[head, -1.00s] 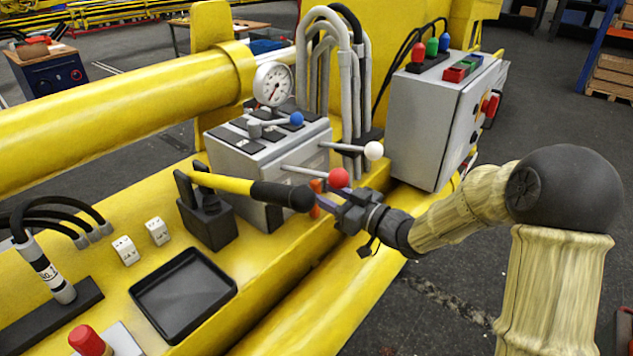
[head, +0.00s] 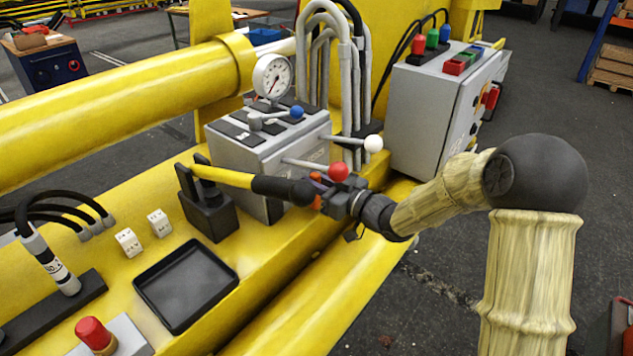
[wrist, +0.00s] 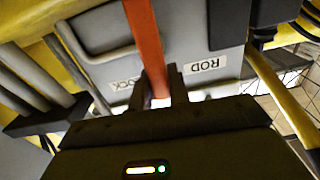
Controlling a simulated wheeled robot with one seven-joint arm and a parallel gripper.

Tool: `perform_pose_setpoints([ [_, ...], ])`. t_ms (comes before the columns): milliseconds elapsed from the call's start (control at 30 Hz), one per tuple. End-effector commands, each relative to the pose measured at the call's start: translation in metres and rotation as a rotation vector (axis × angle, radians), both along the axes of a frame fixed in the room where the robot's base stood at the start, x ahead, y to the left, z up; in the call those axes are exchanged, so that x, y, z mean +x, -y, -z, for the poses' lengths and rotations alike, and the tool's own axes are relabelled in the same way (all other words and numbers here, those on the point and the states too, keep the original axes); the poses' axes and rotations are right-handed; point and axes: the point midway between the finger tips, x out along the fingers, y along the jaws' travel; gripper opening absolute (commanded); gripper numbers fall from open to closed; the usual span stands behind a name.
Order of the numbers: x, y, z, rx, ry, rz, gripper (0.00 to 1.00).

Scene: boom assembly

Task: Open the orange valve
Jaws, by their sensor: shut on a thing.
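The orange valve handle (wrist: 145,45) runs from the top of the wrist view down between my fingers. My gripper (wrist: 160,90) is shut on it, with one dark finger on each side. In the head view only small orange bits of the handle (head: 316,177) show, beside my gripper (head: 326,190), at the front of the grey valve box (head: 238,158). The black grip of a yellow lever (head: 282,188) hides part of the handle and fingertips.
A red-knobbed lever (head: 338,172) and a white-knobbed lever (head: 373,143) stick out close above my gripper. Grey pipes (head: 325,30) stand behind. A grey control cabinet (head: 428,120) is to the right. A black tray (head: 187,285) lies at the front left.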

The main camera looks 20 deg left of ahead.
Motion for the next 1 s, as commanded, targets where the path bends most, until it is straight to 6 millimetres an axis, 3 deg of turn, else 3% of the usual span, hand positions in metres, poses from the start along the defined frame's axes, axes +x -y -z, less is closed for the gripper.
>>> perform_pose_setpoints([
  [533, -0.0011, -0.0006, -0.0001, -0.021, 0.052, 0.000, 0.00],
  [567, -0.0011, -0.0006, -0.0001, -0.021, 0.052, 0.000, 0.22],
  [667, -0.0010, -0.0005, -0.0001, -0.021, 0.051, 0.000, 0.40],
  [1000, -0.0017, 0.0017, 0.0004, -0.021, 0.051, 0.000, 0.40],
])
